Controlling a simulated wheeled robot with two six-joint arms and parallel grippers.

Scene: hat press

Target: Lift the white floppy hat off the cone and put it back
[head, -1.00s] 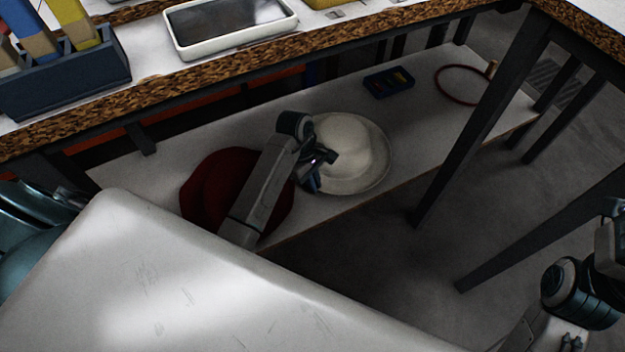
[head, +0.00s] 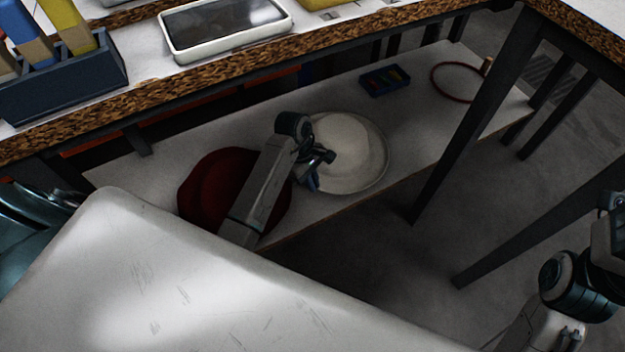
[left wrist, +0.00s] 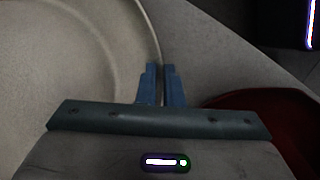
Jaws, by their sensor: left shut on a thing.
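The white floppy hat (head: 350,140) has a round crown and a wide brim, and it sits on the low shelf. Any cone under it is hidden. My left gripper (head: 313,182) is at the near left edge of the brim. In the left wrist view the hat (left wrist: 70,60) fills the left side, and the blue fingers of my left gripper (left wrist: 160,75) are close together, shut on the brim edge. My right arm shows at the lower right of the head view, but its fingers cannot be made out.
A dark red hat (head: 208,190) lies left of the white one, partly behind my left arm. A blue tray (head: 385,81) and a red ring (head: 437,88) lie farther back on the shelf (head: 425,130). The tabletop edge (head: 200,80) overhangs behind, and dark table legs (head: 470,130) stand right.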

